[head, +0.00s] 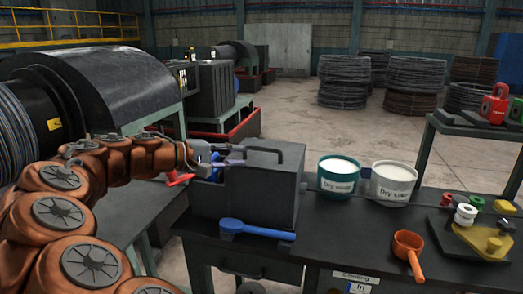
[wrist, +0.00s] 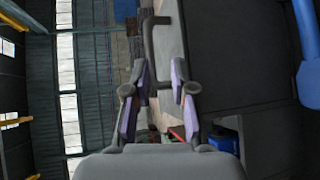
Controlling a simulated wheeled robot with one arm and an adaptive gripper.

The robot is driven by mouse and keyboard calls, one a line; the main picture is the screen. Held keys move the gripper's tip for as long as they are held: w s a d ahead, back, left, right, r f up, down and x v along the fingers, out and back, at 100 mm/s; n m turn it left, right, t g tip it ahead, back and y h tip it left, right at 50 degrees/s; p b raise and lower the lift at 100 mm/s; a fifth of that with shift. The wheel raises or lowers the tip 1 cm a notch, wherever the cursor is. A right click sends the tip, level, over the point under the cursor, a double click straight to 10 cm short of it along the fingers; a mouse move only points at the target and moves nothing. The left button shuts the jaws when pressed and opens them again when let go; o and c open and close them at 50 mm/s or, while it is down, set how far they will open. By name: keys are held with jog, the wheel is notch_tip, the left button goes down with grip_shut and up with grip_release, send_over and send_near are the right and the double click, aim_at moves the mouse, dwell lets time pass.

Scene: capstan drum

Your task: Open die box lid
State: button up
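The die box (head: 262,198) is a dark grey box on the black bench. A dark bar handle (head: 266,151) stands on its top, where the lid (head: 275,163) looks shut. My gripper (head: 237,155) comes in from the left at the height of the handle, just above the lid's left edge. In the wrist view my gripper (wrist: 158,66) is open, with purple-padded fingers apart. The near end of the handle (wrist: 149,45) shows between and beyond the fingertips. I cannot tell whether either finger touches it.
A blue-handled tool (head: 255,229) lies in front of the box. Two lubricant tubs (head: 338,178) stand right of it. An orange scoop (head: 408,250) and a yellow fixture (head: 484,240) are further right. A red object (head: 180,179) is under my wrist.

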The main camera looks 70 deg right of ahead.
aim_at(258, 149)
jog(key=shift+g+h, duration=0.3)
jog(key=shift+w+d+r+p+x, duration=0.15)
jog(key=shift+w+p+x, duration=0.1)
jog(key=shift+x, duration=1.15)
jog(key=shift+w+d+r+p+x, duration=0.1)
jog(key=shift+d+p+x, duration=0.15)
jog(key=shift+x, duration=1.15)
jog(key=shift+w+d+r+p+x, duration=0.1)
jog(key=shift+w+p+x, duration=0.15)
jog(key=shift+x, duration=1.2)
grip_shut()
